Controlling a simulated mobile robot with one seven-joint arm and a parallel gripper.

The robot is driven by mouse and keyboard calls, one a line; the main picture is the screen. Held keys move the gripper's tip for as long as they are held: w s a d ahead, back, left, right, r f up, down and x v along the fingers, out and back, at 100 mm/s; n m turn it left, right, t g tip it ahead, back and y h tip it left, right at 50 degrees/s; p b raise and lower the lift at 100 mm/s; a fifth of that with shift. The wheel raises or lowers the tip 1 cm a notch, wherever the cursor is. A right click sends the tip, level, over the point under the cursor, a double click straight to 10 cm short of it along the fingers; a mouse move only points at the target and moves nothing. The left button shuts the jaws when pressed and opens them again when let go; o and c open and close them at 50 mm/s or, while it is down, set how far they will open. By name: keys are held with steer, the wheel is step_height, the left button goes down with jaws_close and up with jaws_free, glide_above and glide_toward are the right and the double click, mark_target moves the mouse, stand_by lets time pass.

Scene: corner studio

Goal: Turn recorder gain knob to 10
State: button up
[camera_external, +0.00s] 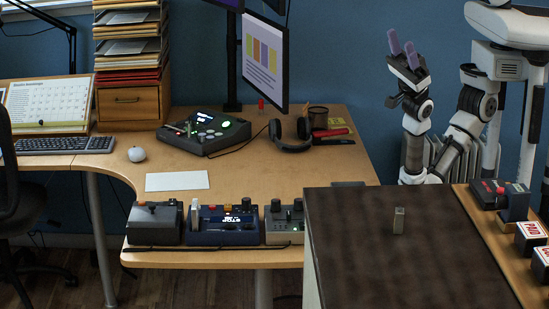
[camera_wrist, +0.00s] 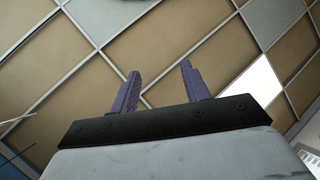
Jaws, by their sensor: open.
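Three small devices stand in a row along the desk's front edge: a dark grey one (camera_external: 155,223), a blue one with a lit display and knobs (camera_external: 222,224), and a light grey one with knobs (camera_external: 285,224). Which is the recorder, and which knob is gain, I cannot tell; knob markings are too small to read. My gripper (camera_external: 402,46) is raised at the upper right, far from these devices, its purple fingers pointing up. In the wrist view, my gripper (camera_wrist: 160,70) has its fingers apart with nothing between them, against the ceiling.
A black console (camera_external: 204,132), headphones (camera_external: 290,134), monitor (camera_external: 264,60) and white sheet (camera_external: 177,181) are on the desk (camera_external: 240,178). Open desk surface lies behind the row.

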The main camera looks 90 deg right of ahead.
steer(key=w+d+f+m+t+h, duration=0.1)
steer(key=w+d+m+t+h, duration=0.15)
steer(key=w+h, duration=0.55)
steer(key=w+d+f+m+t+h, duration=0.1)
steer(key=w+d+m+t+h, duration=0.25)
steer(key=w, duration=0.75)
steer(key=w+d+f+m+g+h, duration=0.3)
steer(key=w+d+f+h, duration=0.3)
steer(key=w, duration=0.4)
steer(key=w+d+f+m+g+h, duration=0.3)
steer(key=w+d+f+h, duration=0.2)
steer(key=w+d+h, duration=0.45)
steer(key=w+d+f+g+y, duration=0.2)
steer(key=w+d+f+g, duration=0.1)
steer(key=w+f, duration=0.2)
steer(key=n+g+y, duration=0.2)
steer(key=g, duration=1.3)
glide_toward(246, 199)
steer(key=f+p, duration=0.1)
steer(key=f, duration=0.7)
steer(key=shift+s+f+p, duration=0.2)
steer(key=shift+f+p, duration=0.15)
